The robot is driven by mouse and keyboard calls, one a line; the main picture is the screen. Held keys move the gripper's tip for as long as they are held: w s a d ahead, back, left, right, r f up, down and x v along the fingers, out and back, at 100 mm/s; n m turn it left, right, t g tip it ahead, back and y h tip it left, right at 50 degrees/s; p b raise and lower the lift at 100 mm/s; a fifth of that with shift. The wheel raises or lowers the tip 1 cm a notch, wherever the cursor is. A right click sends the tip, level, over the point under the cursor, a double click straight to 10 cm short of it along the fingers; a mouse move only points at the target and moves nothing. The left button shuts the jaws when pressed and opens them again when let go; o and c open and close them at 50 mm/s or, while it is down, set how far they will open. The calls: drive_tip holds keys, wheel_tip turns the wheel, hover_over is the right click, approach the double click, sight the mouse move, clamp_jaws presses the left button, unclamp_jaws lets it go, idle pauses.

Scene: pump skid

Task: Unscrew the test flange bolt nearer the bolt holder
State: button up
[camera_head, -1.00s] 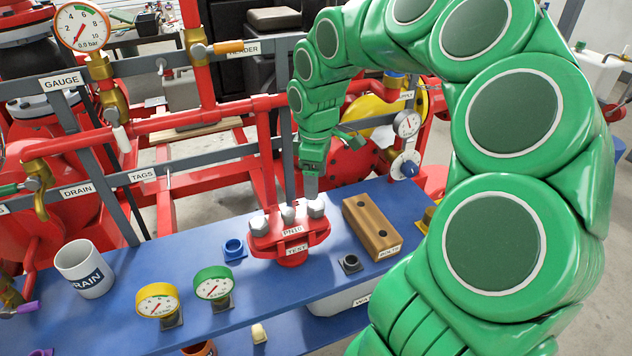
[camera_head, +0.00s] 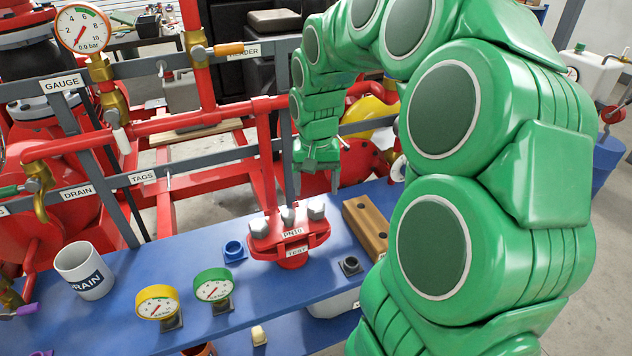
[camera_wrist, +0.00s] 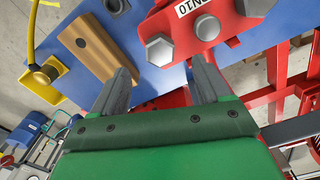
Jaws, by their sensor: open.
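The red test flange (camera_head: 272,246), labelled PN10 and TEST, stands on the blue bench with grey bolts in its top. The bolt nearer the bolt holder (camera_head: 317,210) is the right one in the head view; its hex head also shows in the wrist view (camera_wrist: 160,51). The wooden bolt holder (camera_head: 376,236) stands just right of the flange, with dark holes in its top; it shows at left in the wrist view (camera_wrist: 90,42). My gripper (camera_head: 316,188) is open and empty above and behind that bolt. Its two fingers (camera_wrist: 162,82) are spread apart, not touching it.
A blue square fitting (camera_head: 234,250) and a dark one (camera_head: 350,265) sit beside the flange. Green (camera_head: 213,286) and yellow (camera_head: 157,302) gauges and a white mug (camera_head: 84,270) stand at left. Red pipes and grey rails (camera_head: 150,132) run behind the bench.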

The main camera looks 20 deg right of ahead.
sight(316, 208)
drive_tip(key=shift+f, duration=3.75)
drive_tip(key=shift+c, duration=0.4)
drive_tip(key=c, duration=1.1)
drive_tip(key=n, duration=0.3)
drive_tip(key=shift+n, duration=0.3)
drive_tip(key=n, duration=0.7)
drive_tip(key=shift+n, duration=0.4)
drive_tip(key=n, duration=0.3)
drive_tip(key=shift+n, duration=0.3)
